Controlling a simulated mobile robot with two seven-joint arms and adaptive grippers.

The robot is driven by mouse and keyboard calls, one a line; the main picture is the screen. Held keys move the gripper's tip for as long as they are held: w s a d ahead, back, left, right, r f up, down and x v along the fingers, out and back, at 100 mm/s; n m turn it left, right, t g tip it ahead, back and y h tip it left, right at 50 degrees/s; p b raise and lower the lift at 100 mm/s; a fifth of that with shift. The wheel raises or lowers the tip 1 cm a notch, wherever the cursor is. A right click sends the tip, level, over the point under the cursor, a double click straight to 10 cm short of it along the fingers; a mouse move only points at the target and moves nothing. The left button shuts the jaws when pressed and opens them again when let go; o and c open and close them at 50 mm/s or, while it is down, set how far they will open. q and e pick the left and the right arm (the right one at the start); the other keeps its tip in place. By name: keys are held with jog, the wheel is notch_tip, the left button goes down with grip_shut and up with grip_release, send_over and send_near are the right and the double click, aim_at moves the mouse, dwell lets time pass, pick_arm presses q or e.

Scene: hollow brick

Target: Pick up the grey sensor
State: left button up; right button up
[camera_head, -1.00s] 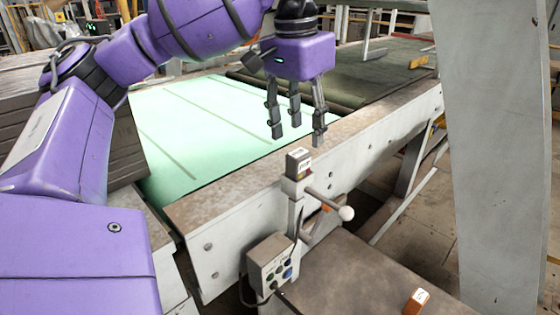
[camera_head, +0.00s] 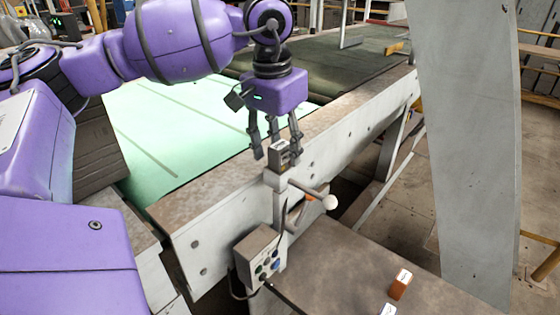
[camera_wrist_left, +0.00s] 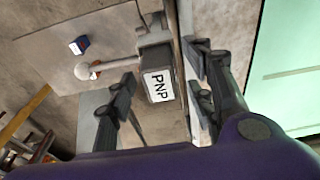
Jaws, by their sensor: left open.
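The grey sensor (camera_head: 284,157) is a small dark grey box with a white label, sitting on top of a light grey post beside the conveyor. In the left wrist view the sensor (camera_wrist_left: 158,86) shows its "PNP" label. My left gripper (camera_head: 277,149) points down over it, with its dark fingers open around the sensor. The left wrist view shows the fingers of the left gripper (camera_wrist_left: 160,92) on both sides of the sensor, with gaps visible. The fingers partly hide the sensor in the head view. My right gripper is not in view.
A lever with a white knob (camera_head: 330,202) sticks out below the sensor. A button box (camera_head: 259,253) is beside the post. A grey pillar (camera_head: 465,150) stands at right.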

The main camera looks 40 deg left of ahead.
pick_arm(q)
grip_shut()
jog(key=shift+r, duration=0.1)
